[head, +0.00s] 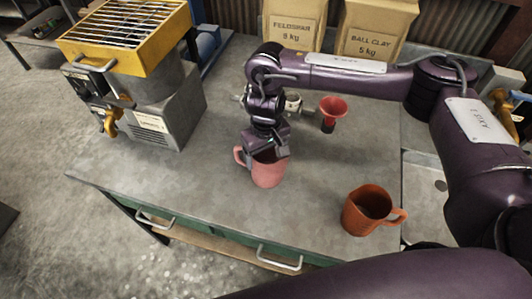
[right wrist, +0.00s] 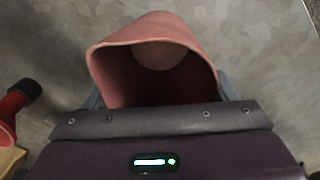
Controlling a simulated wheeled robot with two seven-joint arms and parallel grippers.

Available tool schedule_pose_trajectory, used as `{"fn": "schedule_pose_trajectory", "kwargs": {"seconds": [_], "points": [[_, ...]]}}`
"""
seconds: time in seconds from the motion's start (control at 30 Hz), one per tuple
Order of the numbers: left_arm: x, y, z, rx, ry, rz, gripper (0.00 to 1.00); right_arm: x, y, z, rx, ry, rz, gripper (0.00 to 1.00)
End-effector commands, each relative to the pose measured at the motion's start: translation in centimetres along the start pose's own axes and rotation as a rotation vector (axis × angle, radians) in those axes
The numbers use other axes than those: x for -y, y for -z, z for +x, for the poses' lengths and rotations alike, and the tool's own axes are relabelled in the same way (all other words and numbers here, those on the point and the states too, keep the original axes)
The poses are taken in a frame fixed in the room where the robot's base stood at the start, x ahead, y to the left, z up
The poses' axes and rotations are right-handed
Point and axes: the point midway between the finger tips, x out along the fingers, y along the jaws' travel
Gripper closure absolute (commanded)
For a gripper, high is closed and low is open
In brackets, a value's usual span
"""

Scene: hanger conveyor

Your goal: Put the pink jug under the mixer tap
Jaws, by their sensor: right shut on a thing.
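The pink jug (head: 267,174) is near the middle of the grey bench in the head view, upright, with its handle to the left. My right gripper (head: 268,156) reaches down over it and is shut on it. In the right wrist view the jug (right wrist: 120,75) shows its open mouth and looks empty, with finger edges on both sides. I cannot tell whether its base touches the bench. The mixer (head: 165,105) stands at the left back, with a yellow grated top and a brass-coloured tap (head: 110,123) low on its left side. My left gripper is out of view.
An orange jug (head: 368,212) stands at the front right of the bench. A red funnel-shaped thing (head: 333,110) is behind the pink jug. Feldspar (head: 296,25) and ball clay (head: 373,32) bags stand at the back. The bench between pink jug and mixer is clear.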

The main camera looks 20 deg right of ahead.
Motion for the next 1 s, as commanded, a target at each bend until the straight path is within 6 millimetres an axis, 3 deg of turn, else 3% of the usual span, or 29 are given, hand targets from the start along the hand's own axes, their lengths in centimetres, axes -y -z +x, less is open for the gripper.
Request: {"fn": "schedule_pose_trajectory", "kwargs": {"seconds": [0.17, 0.2, 0.33, 0.67, 1.0], "points": [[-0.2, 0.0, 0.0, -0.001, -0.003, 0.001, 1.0, 0.0, 0.0, 0.3, 0.001, 0.0, 0.001, 0.46], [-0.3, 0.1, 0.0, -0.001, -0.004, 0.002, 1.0, 0.0, 0.0, 0.3, 0.001, 0.0, 0.001, 0.19], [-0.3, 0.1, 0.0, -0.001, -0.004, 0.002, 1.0, 0.0, 0.0, 0.3, 0.001, 0.0, 0.0, 0.02], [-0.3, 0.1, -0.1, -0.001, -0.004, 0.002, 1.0, 0.0, 0.0, -0.3, -0.001, -0.001, -0.001, 0.0], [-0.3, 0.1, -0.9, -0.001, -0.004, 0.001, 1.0, -0.1, 0.2, -6.5, -0.006, -0.003, -0.001, 0.0]]}}
